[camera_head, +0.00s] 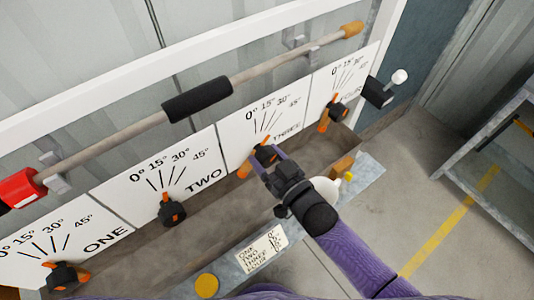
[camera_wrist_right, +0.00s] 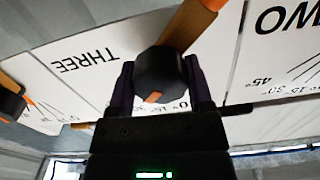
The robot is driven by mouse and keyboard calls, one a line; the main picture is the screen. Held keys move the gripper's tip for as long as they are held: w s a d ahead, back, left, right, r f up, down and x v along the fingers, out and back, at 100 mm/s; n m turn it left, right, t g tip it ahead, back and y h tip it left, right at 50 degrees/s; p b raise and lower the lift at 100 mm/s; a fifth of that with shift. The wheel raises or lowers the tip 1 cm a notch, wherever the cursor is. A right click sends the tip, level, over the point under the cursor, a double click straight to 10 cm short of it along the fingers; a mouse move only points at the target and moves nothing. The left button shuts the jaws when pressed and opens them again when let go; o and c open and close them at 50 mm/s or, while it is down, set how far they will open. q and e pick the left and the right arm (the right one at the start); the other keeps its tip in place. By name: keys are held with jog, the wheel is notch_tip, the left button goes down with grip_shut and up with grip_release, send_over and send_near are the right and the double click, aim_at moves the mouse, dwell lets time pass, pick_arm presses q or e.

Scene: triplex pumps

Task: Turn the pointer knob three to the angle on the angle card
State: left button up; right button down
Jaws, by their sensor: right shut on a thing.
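Pointer knob three (camera_head: 266,153) has a black hub and an orange bar. It sits below the fan of angle lines on the panel marked THREE (camera_head: 283,118). In the head view its bar sticks out to the lower left. My right gripper (camera_head: 262,163) is shut on the knob; in the right wrist view its fingers (camera_wrist_right: 160,85) lie on both sides of the black hub (camera_wrist_right: 160,72). A small orange tip there faces the scale, but I cannot read its exact angle. The angle card (camera_head: 261,248) lies on the grey ledge; its numbers are too small to read surely. My left gripper is out of view.
Knobs one (camera_head: 64,277), two (camera_head: 171,210) and four (camera_head: 333,113) stand on neighbouring panels. A long rod with a black grip (camera_head: 197,98) runs above the panels. A yellow disc (camera_head: 206,285) is on the ledge. Grey shelving (camera_head: 490,150) stands at right beyond open floor.

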jog(key=shift+c, duration=1.4)
grip_release()
jog(key=shift+o, duration=1.4)
jog(key=shift+s+d, duration=0.2)
jog(key=shift+s, duration=0.05)
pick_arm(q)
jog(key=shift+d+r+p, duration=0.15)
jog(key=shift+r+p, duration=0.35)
pick_arm(e)
jog(key=v, duration=0.9)
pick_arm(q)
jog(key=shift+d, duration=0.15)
pick_arm(e)
jog(key=shift+s+d, duration=0.1)
jog(key=shift+s, duration=0.05)
